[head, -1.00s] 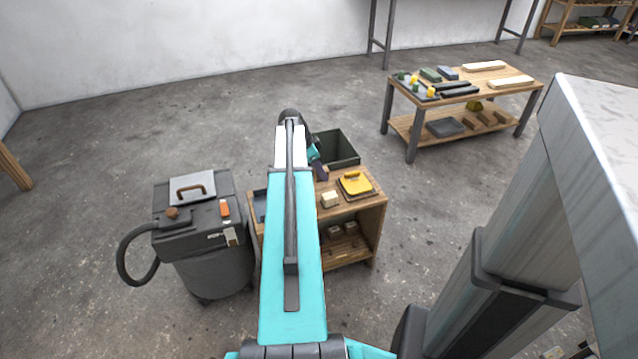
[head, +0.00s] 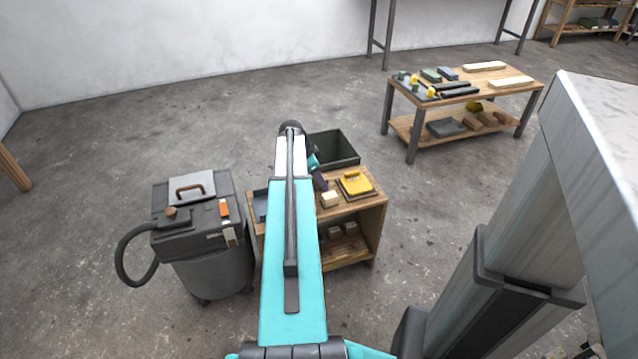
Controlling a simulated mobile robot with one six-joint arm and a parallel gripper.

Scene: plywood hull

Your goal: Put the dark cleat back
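My arm reaches out over a small wooden cart (head: 366,205). My gripper (head: 320,182) shows only as a small dark shape at the cart's far side, partly behind the arm. Its fingers cannot be made out, and I cannot tell whether it holds something. No piece is clearly the dark cleat. Two dark bars, a rear one (head: 452,86) and a front one (head: 460,92), lie on the far bench (head: 428,104), well away from my gripper. A pale block (head: 330,199) sits on the cart close to my gripper.
A yellow tool (head: 355,183) lies on the cart's right side. An open dark green bin (head: 345,155) stands behind the cart. A grey vacuum (head: 212,265) with a hose stands to its left. Pale strips (head: 511,82) lie on the far bench. Floor between cart and bench is clear.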

